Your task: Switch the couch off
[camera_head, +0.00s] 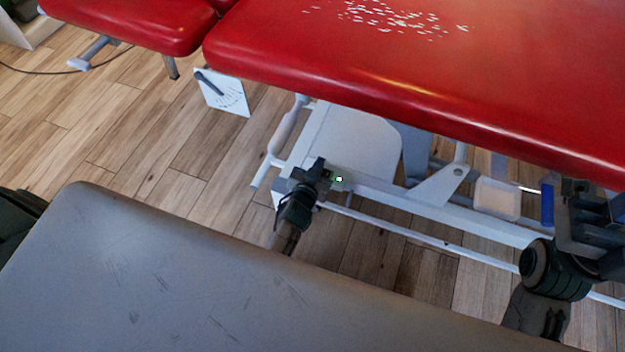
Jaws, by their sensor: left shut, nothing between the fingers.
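The couch (400,82) has a red padded top on a white metal frame (480,222) and spans the upper right. A small lit green-white light (339,179) shows low on the frame. My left gripper (320,172) is shut and empty, immediately left of this light; I cannot tell whether it touches the frame. A switch body is not clearly visible, and the gripper covers part of that spot. My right gripper (575,200) is dark, at the right edge by the couch's underside, and its fingers are not clear.
A white plate with a dark pointer (222,93) hangs under the couch's left end. A separate red section (135,25) is at upper left, with a cable on the floor near it. The wooden floor (110,130) is open at left. The padded top overhangs the frame.

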